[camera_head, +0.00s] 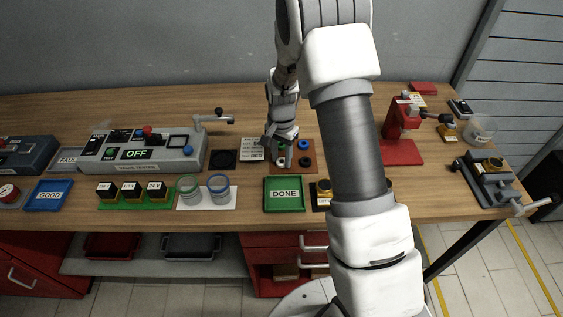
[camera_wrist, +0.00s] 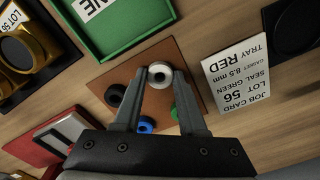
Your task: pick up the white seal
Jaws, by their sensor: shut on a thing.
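The white seal (camera_wrist: 160,74) is a small ring between the tips of my gripper (camera_wrist: 161,80) in the wrist view. Both fingers touch its sides, and my gripper is shut on it. It lies over the brown mat (camera_wrist: 185,52), near the mat's edge by the green tray; I cannot tell whether it is raised. In the head view my gripper (camera_head: 280,151) points down at the mat (camera_head: 313,168), with the white seal (camera_head: 281,161) at its tips. A black seal (camera_wrist: 115,94), a blue seal (camera_wrist: 145,125) and a partly hidden green seal (camera_wrist: 174,114) lie around the fingers.
The green DONE tray (camera_head: 285,207) stands in front of the mat. A job card (camera_head: 252,149) lies left of it, reading seal green, tray red. The red press (camera_head: 402,130) stands at right, partly behind my arm. The grey tester (camera_head: 155,150) is at left.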

